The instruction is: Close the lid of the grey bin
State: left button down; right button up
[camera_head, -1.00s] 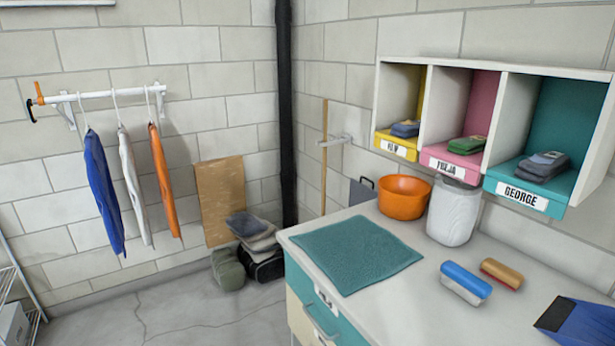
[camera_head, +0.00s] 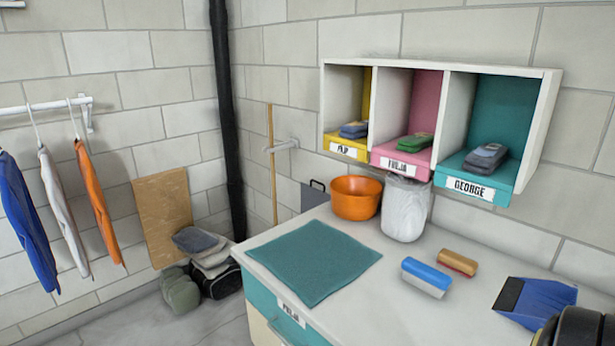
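No grey bin with a lid can be made out in the head view. The nearest match is a whitish-grey container (camera_head: 404,210) standing upright on the counter, beside an orange bowl; I cannot tell whether it has a lid.
The counter (camera_head: 365,300) carries a teal cloth (camera_head: 312,262), the orange bowl (camera_head: 355,198), two brushes (camera_head: 427,276) and a blue dustpan (camera_head: 537,300). A cubby shelf (camera_head: 455,68) hangs above. Clothes hang at left; bags (camera_head: 205,265) lie on the floor by the corner.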

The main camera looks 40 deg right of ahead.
aim_at(311, 197)
jog(key=i, duration=3.1)
jog(key=z, duration=1.35)
jog(key=i, duration=0.25)
jog(key=z, duration=1.7)
jog(key=i, duration=0.45)
jog(key=z, duration=1.25)
